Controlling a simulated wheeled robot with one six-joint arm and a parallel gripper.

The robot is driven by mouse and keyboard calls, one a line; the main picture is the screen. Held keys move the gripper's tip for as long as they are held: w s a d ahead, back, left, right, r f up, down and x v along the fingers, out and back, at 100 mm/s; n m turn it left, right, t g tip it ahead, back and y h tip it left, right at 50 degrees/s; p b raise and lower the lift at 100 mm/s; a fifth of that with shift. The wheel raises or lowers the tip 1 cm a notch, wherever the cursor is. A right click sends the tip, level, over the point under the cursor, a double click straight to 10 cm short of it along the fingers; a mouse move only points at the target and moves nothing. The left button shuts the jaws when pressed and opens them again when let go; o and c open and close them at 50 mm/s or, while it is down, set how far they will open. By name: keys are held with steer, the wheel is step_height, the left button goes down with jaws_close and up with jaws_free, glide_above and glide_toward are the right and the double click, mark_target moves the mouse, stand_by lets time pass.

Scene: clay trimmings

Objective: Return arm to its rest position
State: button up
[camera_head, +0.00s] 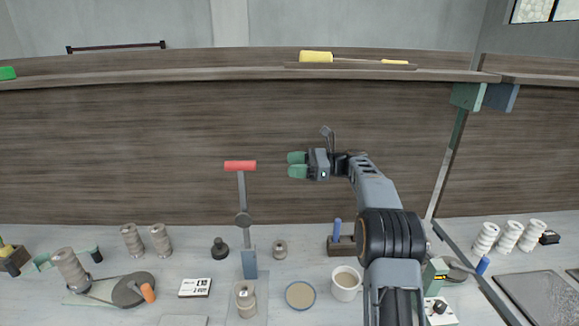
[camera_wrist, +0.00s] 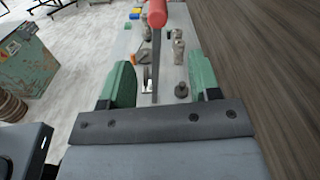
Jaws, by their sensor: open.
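My arm reaches up from the lower right of the head view, over the bench. My gripper (camera_head: 297,165) is at its end, raised well above the bench top and pointing left. Its two green fingers are apart with nothing between them; the wrist view shows the same open fingers (camera_wrist: 158,85). To the left of the fingers, and apart from them, is the red handle (camera_head: 240,166) of an upright lever (camera_head: 243,205). The red handle also shows in the wrist view (camera_wrist: 157,13), ahead of the fingers.
Several spools stand at left and right. A wooden shelf (camera_head: 200,77) runs along the back panel above. A green cabinet (camera_wrist: 32,62) stands on the floor in the wrist view.

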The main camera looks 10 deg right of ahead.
steer(key=s+f+n+h, duration=0.45)
steer(key=f+h, duration=0.25)
steer(key=f, duration=0.6)
steer(key=s+d+n+t+h, duration=0.2)
steer(key=s+n+h, duration=0.8)
steer(key=s, duration=1.9)
steer(key=n, duration=0.3)
steer(key=shift+f+h+b, duration=0.15)
steer(key=shift+h+b, duration=0.25)
steer(key=shift+s, duration=0.1)
